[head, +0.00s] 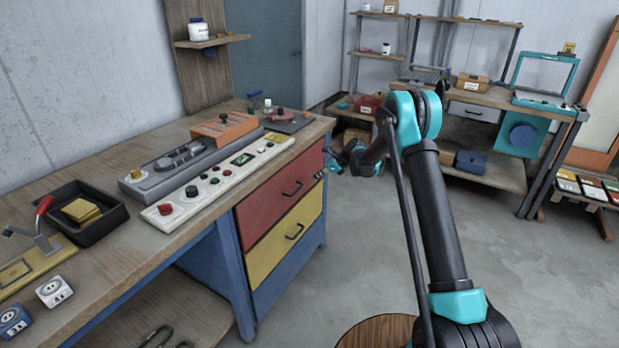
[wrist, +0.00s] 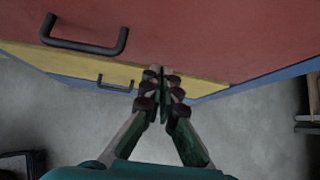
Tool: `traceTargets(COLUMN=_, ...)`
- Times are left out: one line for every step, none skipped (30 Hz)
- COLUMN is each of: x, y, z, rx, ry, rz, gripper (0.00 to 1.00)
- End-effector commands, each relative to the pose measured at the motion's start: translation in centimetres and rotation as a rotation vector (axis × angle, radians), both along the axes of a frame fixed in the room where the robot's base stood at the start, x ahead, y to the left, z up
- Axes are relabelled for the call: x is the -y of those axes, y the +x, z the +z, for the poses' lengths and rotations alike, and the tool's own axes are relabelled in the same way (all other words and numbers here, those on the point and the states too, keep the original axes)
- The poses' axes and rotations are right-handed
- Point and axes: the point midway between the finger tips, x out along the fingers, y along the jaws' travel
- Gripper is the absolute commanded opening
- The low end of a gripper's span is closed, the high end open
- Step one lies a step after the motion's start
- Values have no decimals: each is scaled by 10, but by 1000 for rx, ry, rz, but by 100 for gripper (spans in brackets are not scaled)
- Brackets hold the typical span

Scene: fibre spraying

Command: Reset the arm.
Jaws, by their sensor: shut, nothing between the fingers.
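My gripper (wrist: 160,78) is shut and empty in the wrist view, its two fingers meeting at the tips. Behind the fingertips are the red drawer (wrist: 220,40) and the yellow drawer (wrist: 190,82) of the workbench, both closed. In the head view my arm rises from the bottom right, bends at a teal elbow, and reaches down towards the bench's right end. My gripper (head: 332,164) shows small there, just right of the red drawer (head: 283,198). Whether it touches the drawer front is unclear.
The wooden workbench (head: 190,215) carries a white control panel (head: 213,180), a black tray (head: 104,232) and a lever tool (head: 40,240). The yellow drawer's handle (head: 294,232) sticks out. A second bench (head: 490,97) stands at the back right. Grey floor (head: 570,270) is open at right.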

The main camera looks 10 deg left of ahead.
Motion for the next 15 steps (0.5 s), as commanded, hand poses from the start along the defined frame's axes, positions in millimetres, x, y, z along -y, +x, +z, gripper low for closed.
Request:
traceTargets(x=8, y=-3, z=10, rx=1, ry=0, rz=-1, gripper=0)
traceTargets(x=13, y=-5, z=15, rx=0, ry=-1, rz=-1, gripper=0)
traceTargets(x=19, y=-7, z=20, rx=0, ry=-1, rz=-1, gripper=0)
traceTargets(x=23, y=-9, z=25, rx=0, ry=-1, rz=-1, gripper=0)
traceTargets(x=28, y=-10, z=29, rx=0, ry=-1, rz=-1, gripper=0)
traceTargets(x=33, y=-12, z=35, rx=-1, ry=-2, rz=-1, gripper=0)
traceTargets(x=36, y=-14, z=38, rx=-1, ry=-2, rz=0, gripper=0)
traceTargets(x=39, y=-15, z=42, rx=-1, ry=-2, rz=0, gripper=0)
traceTargets(x=43, y=-17, z=46, rx=-1, ry=-2, rz=0, gripper=0)
traceTargets(x=46, y=-17, z=49, rx=-1, ry=-2, rz=0, gripper=0)
traceTargets(x=49, y=-18, z=51, rx=-1, ry=-2, rz=0, gripper=0)
traceTargets(x=51, y=-19, z=54, rx=-1, ry=-2, rz=0, gripper=0)
traceTargets(x=53, y=-20, z=56, rx=-1, ry=-2, rz=0, gripper=0)
traceTargets(x=54, y=-20, z=57, rx=-1, ry=-2, rz=0, gripper=0)
traceTargets(x=56, y=-21, z=59, rx=0, ry=-2, rz=1, gripper=0)
